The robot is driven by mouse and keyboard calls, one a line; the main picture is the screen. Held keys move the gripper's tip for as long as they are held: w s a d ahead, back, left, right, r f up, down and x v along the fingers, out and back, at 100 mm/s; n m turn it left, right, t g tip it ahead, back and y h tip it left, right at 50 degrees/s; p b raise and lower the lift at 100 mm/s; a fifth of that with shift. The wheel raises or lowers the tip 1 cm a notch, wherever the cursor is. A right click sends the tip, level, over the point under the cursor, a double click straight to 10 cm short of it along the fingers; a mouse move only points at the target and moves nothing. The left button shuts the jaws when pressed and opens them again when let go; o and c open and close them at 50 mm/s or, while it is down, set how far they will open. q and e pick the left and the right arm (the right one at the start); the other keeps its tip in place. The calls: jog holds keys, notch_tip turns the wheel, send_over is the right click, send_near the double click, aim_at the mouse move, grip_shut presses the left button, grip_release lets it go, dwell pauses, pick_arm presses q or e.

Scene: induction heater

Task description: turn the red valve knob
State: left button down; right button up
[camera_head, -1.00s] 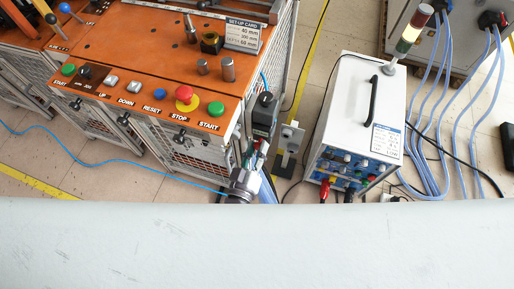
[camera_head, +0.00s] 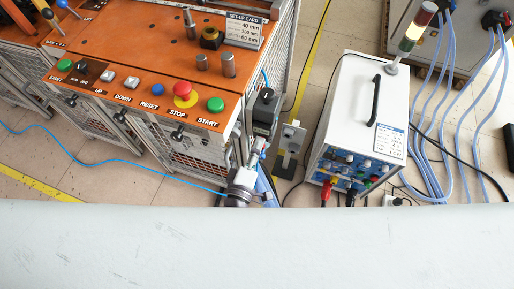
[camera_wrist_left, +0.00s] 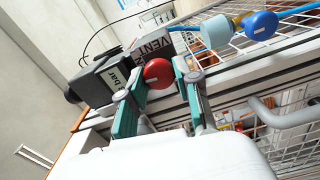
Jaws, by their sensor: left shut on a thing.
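The red valve knob (camera_wrist_left: 157,73) is a round red cap below the dark block marked "VENT" (camera_wrist_left: 153,47) in the left wrist view. My left gripper (camera_wrist_left: 157,76) has one finger on each side of the knob and is shut on it. In the head view my left gripper (camera_head: 255,158) is small, at the right side of the orange-topped machine, below a dark box (camera_head: 265,110). The knob cannot be made out there. My right gripper is in neither view.
A dark gauge body marked "bar" (camera_wrist_left: 100,82) sits close left of the fingers. The orange panel (camera_head: 120,50) carries several buttons. A white cabinet (camera_head: 345,105) stands right of the machine, with floor between.

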pick_arm(q)
jog(key=shift+n, duration=0.6)
jog(key=c, duration=0.8)
grip_release()
jog(key=shift+c, duration=0.2)
jog(key=shift+s, duration=0.1)
jog(key=v, duration=1.1)
jog(key=shift+s+a, duration=0.2)
jog(key=shift+s, duration=0.15)
